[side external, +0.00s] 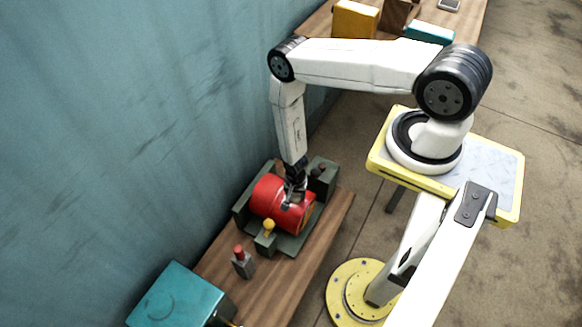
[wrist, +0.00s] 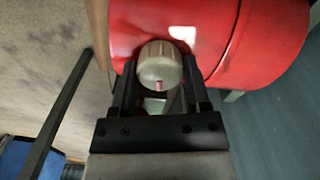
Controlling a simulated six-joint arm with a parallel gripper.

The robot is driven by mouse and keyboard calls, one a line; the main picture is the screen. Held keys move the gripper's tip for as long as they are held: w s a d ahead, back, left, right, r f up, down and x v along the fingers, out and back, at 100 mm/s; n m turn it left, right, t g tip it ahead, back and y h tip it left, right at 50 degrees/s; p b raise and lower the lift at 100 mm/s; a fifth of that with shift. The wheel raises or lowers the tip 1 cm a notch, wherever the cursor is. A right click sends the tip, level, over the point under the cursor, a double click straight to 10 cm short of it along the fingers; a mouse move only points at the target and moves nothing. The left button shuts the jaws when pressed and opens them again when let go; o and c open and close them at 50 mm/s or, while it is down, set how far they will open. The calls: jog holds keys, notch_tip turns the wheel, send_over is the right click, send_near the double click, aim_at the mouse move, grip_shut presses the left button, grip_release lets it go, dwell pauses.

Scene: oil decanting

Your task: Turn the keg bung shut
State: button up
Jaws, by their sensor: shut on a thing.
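The red keg (side external: 268,194) lies on its side in a dark green cradle (side external: 243,212) on the wooden bench. In the wrist view the keg (wrist: 255,40) fills the upper right. The keg bung (wrist: 160,68) is a pale, round knob at the keg's side, between my fingers. My gripper (wrist: 160,88) is shut on the bung, one dark finger on each side. In the side view my gripper (side external: 296,190) reaches down onto the keg and hides the bung there. How far the bung is turned cannot be told.
A yellow-knobbed fitting (side external: 268,228) stands at the cradle's near side. A small grey bottle with a red cap (side external: 241,262) stands nearby on the bench (side external: 285,285). A teal box (side external: 180,295) is at the near end. A teal wall (side external: 130,120) runs close behind the keg.

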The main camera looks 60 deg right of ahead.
aim_at(294, 195)
jog(key=n, duration=0.3)
jog(key=shift+n, duration=0.4)
jog(key=n, duration=0.8)
jog(key=shift+n, duration=0.3)
jog(key=shift+a+n, duration=0.1)
jog(key=shift+n, duration=2)
jog(key=shift+w, duration=0.1)
jog(key=o, duration=1.3)
jog(key=shift+r, duration=0.1)
jog(key=shift+a+r, duration=0.1)
jog(key=shift+r, duration=3.75)
